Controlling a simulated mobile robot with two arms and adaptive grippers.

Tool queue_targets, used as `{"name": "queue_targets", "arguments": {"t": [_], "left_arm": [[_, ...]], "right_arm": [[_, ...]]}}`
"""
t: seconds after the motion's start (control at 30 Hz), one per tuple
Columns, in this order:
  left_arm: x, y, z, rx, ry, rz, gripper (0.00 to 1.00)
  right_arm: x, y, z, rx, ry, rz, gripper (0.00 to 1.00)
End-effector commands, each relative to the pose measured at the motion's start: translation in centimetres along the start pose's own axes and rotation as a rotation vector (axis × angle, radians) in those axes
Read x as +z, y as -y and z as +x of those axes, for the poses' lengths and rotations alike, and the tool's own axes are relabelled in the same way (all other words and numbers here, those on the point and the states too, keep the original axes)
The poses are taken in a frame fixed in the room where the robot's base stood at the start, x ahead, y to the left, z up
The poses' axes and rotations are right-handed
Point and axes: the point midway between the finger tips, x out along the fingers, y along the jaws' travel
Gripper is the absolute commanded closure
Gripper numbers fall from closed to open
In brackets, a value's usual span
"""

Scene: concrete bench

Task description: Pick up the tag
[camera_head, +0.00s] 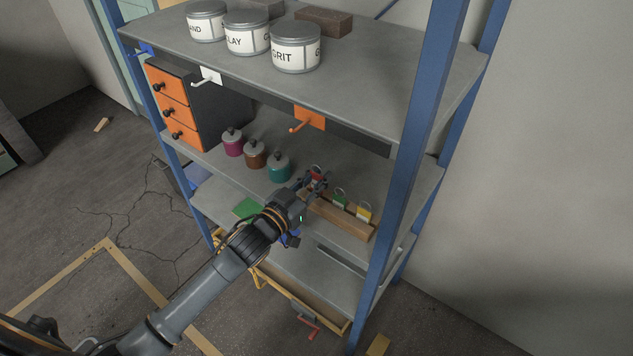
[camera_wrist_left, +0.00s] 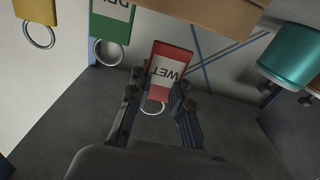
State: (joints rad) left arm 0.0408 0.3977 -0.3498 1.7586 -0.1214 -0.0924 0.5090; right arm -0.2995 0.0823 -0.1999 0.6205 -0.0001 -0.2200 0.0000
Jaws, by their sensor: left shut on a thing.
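A red tag (camera_wrist_left: 168,68) with a white label reading "WET" and a metal ring is between the fingers of my left gripper (camera_wrist_left: 155,98) in the left wrist view. The gripper is shut on it. In the head view the red tag (camera_head: 317,178) shows at the tip of my left gripper (camera_head: 312,186), by the left end of a wooden block (camera_head: 345,220). A green tag (camera_head: 339,200) and a yellow tag (camera_head: 364,212) stand upright at that block. They also show in the left wrist view, green (camera_wrist_left: 110,20) and yellow (camera_wrist_left: 36,10). My right gripper is not in view.
Magenta (camera_head: 233,145), brown (camera_head: 255,156) and teal (camera_head: 279,169) jars stand left of the gripper on the same shelf. Large labelled tins (camera_head: 296,50) stand on the shelf above. A blue rack post (camera_head: 420,140) rises at the right. An orange hook (camera_head: 308,118) hangs above the gripper.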

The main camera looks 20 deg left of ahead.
Motion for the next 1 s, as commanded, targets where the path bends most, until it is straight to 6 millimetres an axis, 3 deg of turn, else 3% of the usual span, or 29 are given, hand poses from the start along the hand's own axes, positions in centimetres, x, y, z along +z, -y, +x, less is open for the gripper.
{"name": "queue_targets", "arguments": {"t": [0.2, 0.4, 0.6, 1.0], "left_arm": [[-4.9, -2.6, -3.1, 0.002, -0.003, -0.001, 0.95], [-6.6, -5.6, -6.7, 0.000, -0.001, -0.003, 0.95], [-7.8, -7.5, -8.8, 0.000, -0.001, -0.001, 0.95], [-8.3, -8.1, -9.6, -0.001, -0.001, 0.001, 0.95]], "right_arm": [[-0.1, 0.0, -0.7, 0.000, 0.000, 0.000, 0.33], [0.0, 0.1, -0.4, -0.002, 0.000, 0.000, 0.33], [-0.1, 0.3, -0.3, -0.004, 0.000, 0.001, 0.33], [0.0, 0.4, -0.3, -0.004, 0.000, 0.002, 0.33]]}}
